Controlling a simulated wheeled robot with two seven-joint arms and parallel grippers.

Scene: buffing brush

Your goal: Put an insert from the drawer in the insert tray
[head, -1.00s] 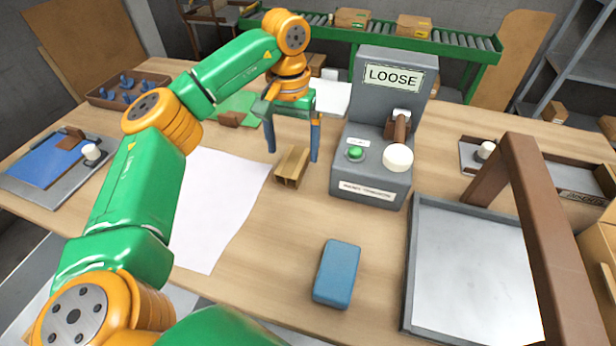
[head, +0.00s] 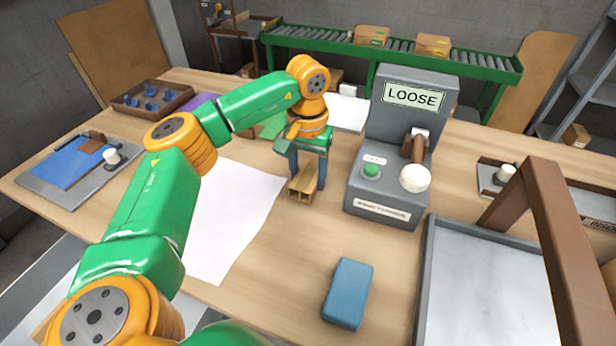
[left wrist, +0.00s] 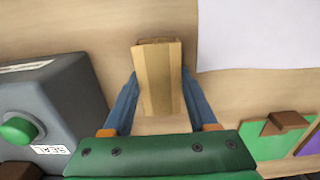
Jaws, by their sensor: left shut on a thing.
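My left gripper (head: 307,178) points down at the table with its blue fingers shut on a wooden channel-shaped piece (head: 304,192). In the left wrist view the piece (left wrist: 158,80) sits between the two fingertips (left wrist: 160,76), at or just above the table; I cannot tell which. I cannot tell whether this piece is an insert. A tray (head: 596,206) at the right edge carries a partly cut-off label starting "INSE". No open drawer is clearly visible. My right gripper is out of view.
The grey machine (head: 388,190) with a "LOOSE" sign stands just right of my gripper. A blue block (head: 347,293) lies in front. A large grey tray (head: 428,270) and a brown frame (head: 548,220) occupy the right. White paper (head: 235,215) lies left.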

